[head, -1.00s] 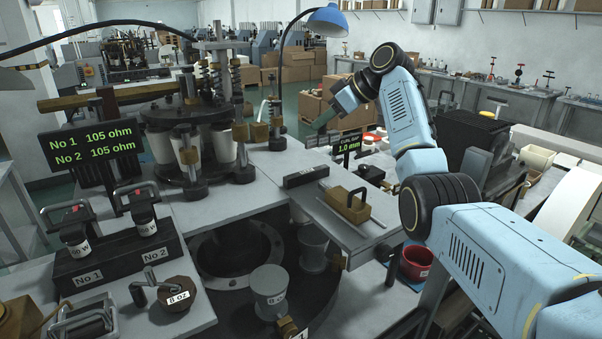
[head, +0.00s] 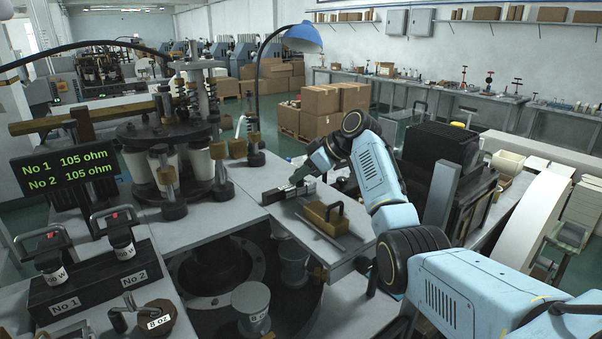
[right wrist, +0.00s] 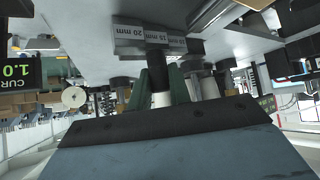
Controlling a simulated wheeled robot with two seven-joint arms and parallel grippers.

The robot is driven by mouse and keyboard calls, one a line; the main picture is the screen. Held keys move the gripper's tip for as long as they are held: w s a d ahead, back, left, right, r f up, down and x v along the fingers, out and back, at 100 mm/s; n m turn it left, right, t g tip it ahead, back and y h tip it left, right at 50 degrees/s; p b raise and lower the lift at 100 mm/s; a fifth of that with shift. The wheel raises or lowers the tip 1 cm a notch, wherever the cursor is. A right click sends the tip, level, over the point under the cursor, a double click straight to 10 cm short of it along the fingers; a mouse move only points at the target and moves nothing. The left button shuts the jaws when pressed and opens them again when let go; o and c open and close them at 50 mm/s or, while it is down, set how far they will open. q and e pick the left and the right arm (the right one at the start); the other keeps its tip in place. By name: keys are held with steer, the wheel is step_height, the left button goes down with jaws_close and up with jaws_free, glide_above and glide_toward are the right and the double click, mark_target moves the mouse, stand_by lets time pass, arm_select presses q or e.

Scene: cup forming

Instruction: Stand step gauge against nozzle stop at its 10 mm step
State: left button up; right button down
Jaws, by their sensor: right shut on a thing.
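The step gauge is a dark stepped bar (head: 281,194) on the grey side plate (head: 352,243) in the head view. I cannot tell whether the gauge is lifted. I cannot identify the nozzle stop for certain. My left gripper is out of view.
The forming machine with white cups (head: 200,165) stands to the left. A round opening with a grey cup (head: 251,300) lies in front.

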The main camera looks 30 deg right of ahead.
steer(key=shift+f, duration=0.1)
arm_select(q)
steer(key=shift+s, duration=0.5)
arm_select(e)
steer(key=c, duration=1.3)
jaws_free()
steer(key=shift+r, duration=0.2)
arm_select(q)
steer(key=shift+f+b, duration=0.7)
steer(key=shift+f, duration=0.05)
arm_select(e)
steer(key=v, duration=0.7)
steer(key=shift+s+r, duration=0.15)
steer(key=shift+s, duration=0.05)
steer(key=shift+d, duration=0.1)
